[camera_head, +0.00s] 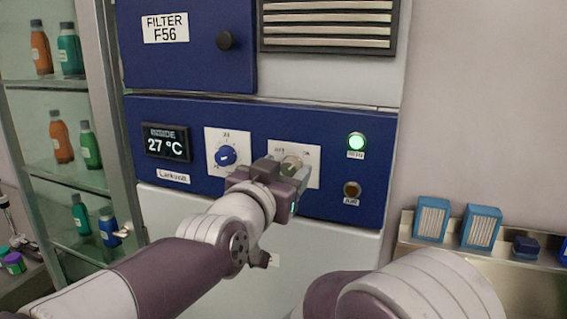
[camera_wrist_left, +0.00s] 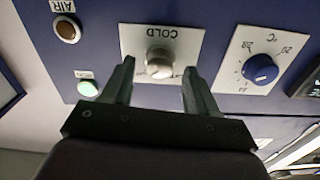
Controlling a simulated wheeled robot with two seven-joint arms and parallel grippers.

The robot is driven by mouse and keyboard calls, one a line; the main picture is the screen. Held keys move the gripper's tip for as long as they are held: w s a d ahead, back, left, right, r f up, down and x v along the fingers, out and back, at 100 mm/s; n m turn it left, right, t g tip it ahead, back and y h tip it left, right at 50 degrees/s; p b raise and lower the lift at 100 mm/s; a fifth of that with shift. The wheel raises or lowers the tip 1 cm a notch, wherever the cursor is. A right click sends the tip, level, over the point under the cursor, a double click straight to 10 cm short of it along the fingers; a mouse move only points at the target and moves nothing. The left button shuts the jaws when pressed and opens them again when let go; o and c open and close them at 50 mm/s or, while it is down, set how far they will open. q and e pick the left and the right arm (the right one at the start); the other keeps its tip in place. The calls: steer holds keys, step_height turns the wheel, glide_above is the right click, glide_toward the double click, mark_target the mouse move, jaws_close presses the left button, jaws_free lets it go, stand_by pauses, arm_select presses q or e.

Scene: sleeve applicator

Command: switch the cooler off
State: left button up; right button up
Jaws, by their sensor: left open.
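The cooler's blue control panel (camera_head: 331,198) fills the middle of the head view. A pale rotary knob (camera_head: 291,163) sits on a white plate with markings at both upper corners. In the left wrist view, which is upside down, this knob (camera_wrist_left: 159,62) is on a plate reading COLD. My left gripper (camera_head: 287,173) is in front of the knob, partly covering it. In the left wrist view my left gripper (camera_wrist_left: 158,68) is open, one finger on each side of the knob, with gaps showing. The green lamp (camera_head: 356,141) is lit. My right gripper is not in view.
A blue dial (camera_head: 226,155) is left of the knob, beside a display (camera_head: 166,143) reading 27 °C. A brownish, dark lamp (camera_head: 351,189) sits below the green one. A glass cabinet (camera_head: 125,150) stands left. Blue-framed filters (camera_head: 432,219) sit on a shelf at right.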

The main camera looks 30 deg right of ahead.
arm_select(q)
steer(key=shift+d, duration=0.15)
steer(key=shift+w, duration=0.1)
steer(key=c, duration=1)
steer(key=shift+f, duration=0.1)
steer(key=shift+c, duration=0.2)
